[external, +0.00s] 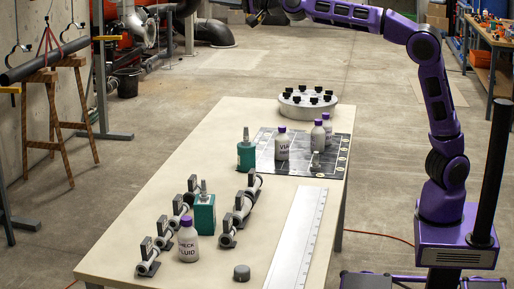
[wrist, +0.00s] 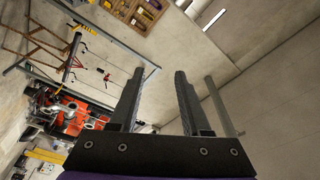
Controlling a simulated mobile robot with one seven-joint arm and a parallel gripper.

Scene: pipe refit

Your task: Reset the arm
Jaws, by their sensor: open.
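My purple arm is raised over the far end of the table (external: 118,228) in the external view. My gripper (external: 256,14) is at the top edge of that view, up and away from everything on the table. In the wrist view my gripper (wrist: 160,75) shows two dark fingers standing apart with nothing between them. It faces the wall and the far part of the room, with the picture tilted.
Bottles such as the check fluid bottle (external: 188,243), teal bottles (external: 246,152), several pipe clamps (external: 228,232), a dark mat (external: 328,168), a ruler (external: 297,240) and a round flange (external: 303,108) are on the table. A sawhorse (external: 52,125) and a workbench (external: 492,40) stand apart.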

